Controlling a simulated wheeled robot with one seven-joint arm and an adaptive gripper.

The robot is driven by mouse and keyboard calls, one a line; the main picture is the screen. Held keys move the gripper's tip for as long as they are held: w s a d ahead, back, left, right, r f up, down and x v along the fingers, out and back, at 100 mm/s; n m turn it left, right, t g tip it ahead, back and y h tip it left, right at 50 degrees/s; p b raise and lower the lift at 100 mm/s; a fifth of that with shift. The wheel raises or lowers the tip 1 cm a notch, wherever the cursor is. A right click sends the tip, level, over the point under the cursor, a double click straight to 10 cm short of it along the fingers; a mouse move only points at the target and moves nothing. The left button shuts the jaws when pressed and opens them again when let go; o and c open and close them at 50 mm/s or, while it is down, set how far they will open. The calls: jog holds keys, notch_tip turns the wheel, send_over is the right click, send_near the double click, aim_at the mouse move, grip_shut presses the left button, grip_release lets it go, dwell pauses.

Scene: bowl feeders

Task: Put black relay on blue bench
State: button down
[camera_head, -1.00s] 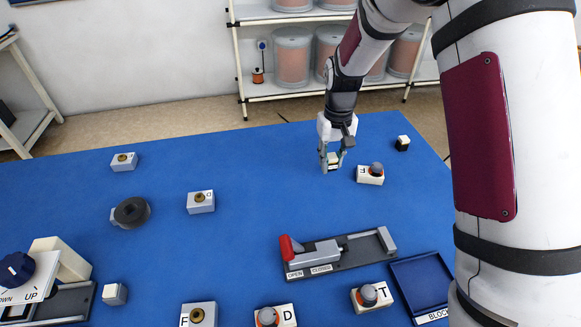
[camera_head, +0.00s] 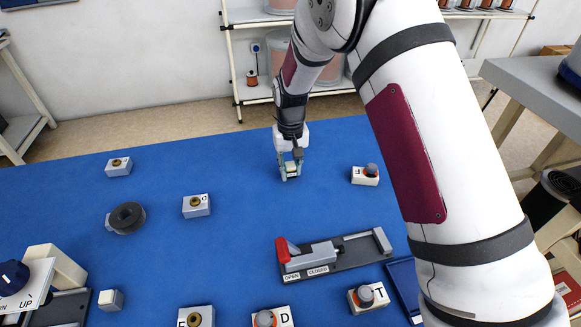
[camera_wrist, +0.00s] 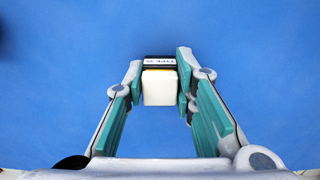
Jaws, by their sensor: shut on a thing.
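The relay (camera_wrist: 160,85) in my gripper has a white body, a thin yellow line and a black part with a white "TYPE" label; it looks tiny in the head view (camera_head: 291,170). My gripper (camera_head: 291,176) is shut on it, with the teal finger pads (camera_wrist: 160,92) on either side of it in the wrist view. The gripper is low over the far middle of the blue bench (camera_head: 240,240). I cannot tell whether the relay touches the bench.
A block with a brass top (camera_head: 196,205) and a dark round knob (camera_head: 127,217) are to the left. A red-handled slide fixture (camera_head: 330,255) lies nearer. Bench around the gripper is clear.

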aim_at(291, 165)
jog(key=shift+f, duration=0.15)
jog(key=c, duration=1.3)
grip_release()
jog(key=shift+c, duration=0.2)
notch_tip(291, 165, up, 12)
jog(key=shift+r, duration=0.2)
